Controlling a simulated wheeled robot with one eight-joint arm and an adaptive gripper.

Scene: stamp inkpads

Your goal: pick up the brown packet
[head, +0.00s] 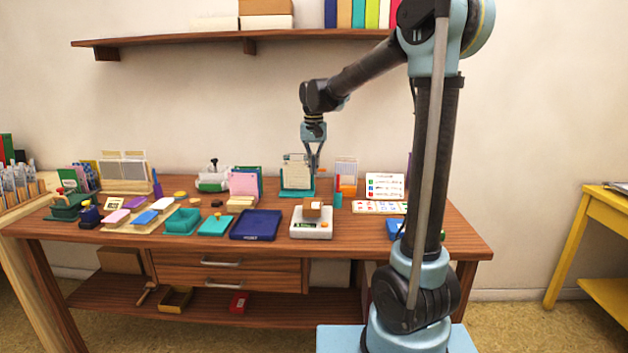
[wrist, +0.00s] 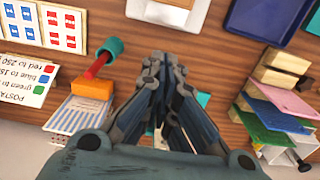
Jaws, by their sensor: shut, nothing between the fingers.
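A small brown packet (head: 312,209) sits on top of the white scale (head: 311,228) near the front middle of the desk. In the wrist view the brown packet (wrist: 178,3) shows only partly at the top edge, on the scale (wrist: 150,12). My gripper (head: 314,166) points down above the back of the desk, behind and above the packet and apart from it. In the wrist view my gripper's fingers (wrist: 164,58) are closed together with nothing between them.
A teal stand with a paper pad (head: 297,173) is close by my gripper. A dark blue tray (head: 256,225) lies left of the scale. Stamp cards (head: 378,207) and an orange block (wrist: 93,88) with a red stick and teal cup lie to the other side.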

